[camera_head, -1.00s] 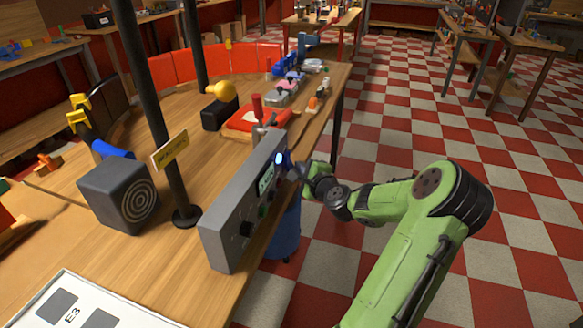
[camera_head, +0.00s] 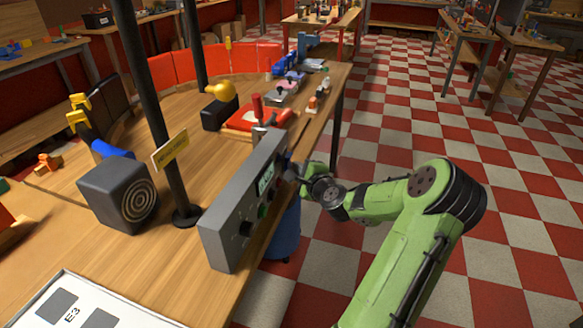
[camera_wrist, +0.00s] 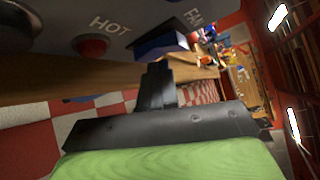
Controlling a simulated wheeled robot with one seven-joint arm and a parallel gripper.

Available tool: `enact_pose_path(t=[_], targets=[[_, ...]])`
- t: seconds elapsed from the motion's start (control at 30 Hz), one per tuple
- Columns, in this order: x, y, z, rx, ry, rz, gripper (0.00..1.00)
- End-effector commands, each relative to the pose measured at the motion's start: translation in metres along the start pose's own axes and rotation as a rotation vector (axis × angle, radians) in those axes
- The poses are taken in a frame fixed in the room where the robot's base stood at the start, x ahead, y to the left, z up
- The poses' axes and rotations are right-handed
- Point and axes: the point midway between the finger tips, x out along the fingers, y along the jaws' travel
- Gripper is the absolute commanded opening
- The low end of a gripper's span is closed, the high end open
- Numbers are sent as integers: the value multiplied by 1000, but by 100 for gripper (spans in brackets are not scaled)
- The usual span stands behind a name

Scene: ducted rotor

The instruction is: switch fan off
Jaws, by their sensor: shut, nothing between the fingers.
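The grey control panel (camera_head: 243,205) stands on the near edge of the wooden bench, with knobs and a small display on its face. In the wrist view, its FAN label (camera_wrist: 194,17) is beside a blue switch (camera_wrist: 163,44). My gripper (camera_head: 293,172) is at the far end of the panel's face in the head view. In the wrist view my gripper (camera_wrist: 158,72) is shut and empty, its tips close to the blue switch. I cannot tell whether they touch. No blue glow shows on the panel. The switch itself is hard to make out in the head view.
The wrist view shows a red lamp (camera_wrist: 91,46) beside the HOT label. Behind the panel are a black post (camera_head: 165,130), a dark speaker-like box (camera_head: 118,192) and a red tray (camera_head: 252,119). The checkered floor to the right is open.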

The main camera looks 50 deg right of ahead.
Motion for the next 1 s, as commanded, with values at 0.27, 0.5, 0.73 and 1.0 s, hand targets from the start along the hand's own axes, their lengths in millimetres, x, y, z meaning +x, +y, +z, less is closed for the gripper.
enact_pose_path(t=[0.27, 0.5, 0.73, 1.0], targets=[[0, 0, 0, 0, 1, 0, 0], [-6, -6, -5, 0, 2, -1, 0], [-12, -9, -9, 0, 1, 0, 0], [-16, -12, -12, 0, 3, -1, 0]])
